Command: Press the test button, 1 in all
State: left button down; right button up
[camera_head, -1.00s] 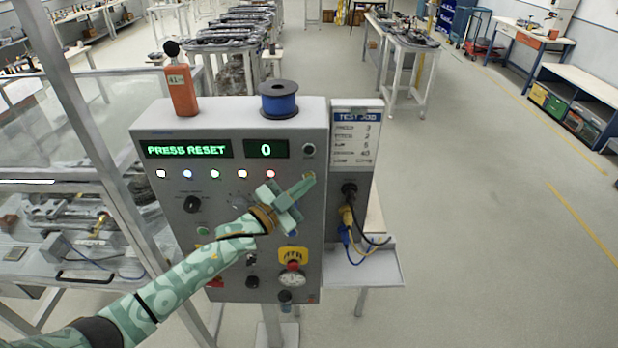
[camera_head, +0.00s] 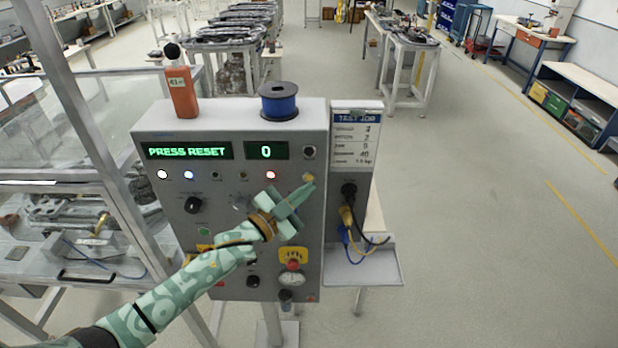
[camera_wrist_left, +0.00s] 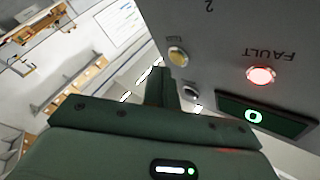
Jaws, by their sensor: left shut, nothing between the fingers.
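The grey test panel (camera_head: 225,280) stands in front of me. Its green displays read "PRESS RESET" (camera_head: 187,151) and "0" (camera_head: 266,151). My left gripper (camera_head: 309,188) is shut and empty at the panel's upper right. Its tips lie just below a small yellow button (camera_head: 308,177) in the head view. In the left wrist view the closed fingers (camera_wrist_left: 160,76) overlap the near side of that yellow button (camera_wrist_left: 178,55); contact cannot be told. A green button (camera_head: 204,231) sits lower left on the panel. Button labels are too small to read in the head view. My right gripper is out of view.
The red FAULT lamp (camera_wrist_left: 261,75) is lit. A selector knob (camera_head: 192,205) and a red stop button (camera_head: 292,265) are on the panel. A blue spool (camera_head: 279,102) and an orange device (camera_head: 181,93) stand on top. Cables (camera_head: 352,232) hang at the right.

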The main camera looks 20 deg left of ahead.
pick_arm(q)
jog(key=s+p, duration=0.1)
jog(key=s, duration=0.1)
jog(key=s+d+p, duration=0.1)
jog(key=s, duration=0.1)
jog(key=shift+s+d, duration=0.2)
jog(key=shift+s, duration=0.2)
dwell(0.5)
